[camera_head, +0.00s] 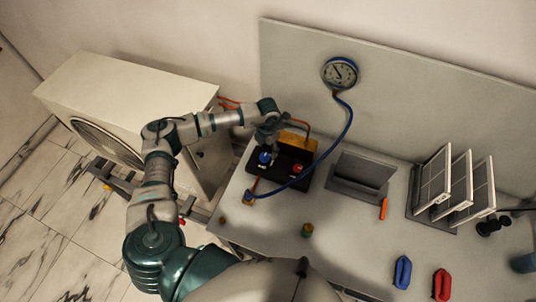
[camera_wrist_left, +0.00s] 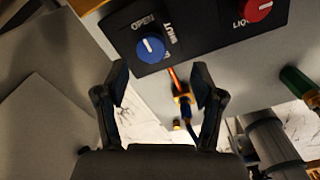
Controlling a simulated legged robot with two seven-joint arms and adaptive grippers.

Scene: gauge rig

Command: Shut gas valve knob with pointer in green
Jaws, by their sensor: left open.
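A black valve block (camera_head: 283,172) on the bench carries a blue knob (camera_head: 264,158) and a red knob (camera_head: 297,168). In the left wrist view, the blue knob (camera_wrist_left: 151,48) has a white mark on the side toward the word OPEN; SHUT is printed to its right. The red knob (camera_wrist_left: 259,10) is partly cut off, with "LIQ" letters beside it. A round gauge (camera_head: 340,73) hangs on the back panel; its pointer's colour zone is too small to tell. My left gripper (camera_wrist_left: 160,82) is open and empty, fingertips either side below the blue knob, apart from it.
A blue hose (camera_head: 341,137) loops from the gauge past the block's front. A grey holder (camera_head: 359,178), a rack of panels (camera_head: 455,185), and blue (camera_head: 402,271) and red (camera_head: 442,284) items stand to the right. A white fan unit (camera_head: 125,110) stands left.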

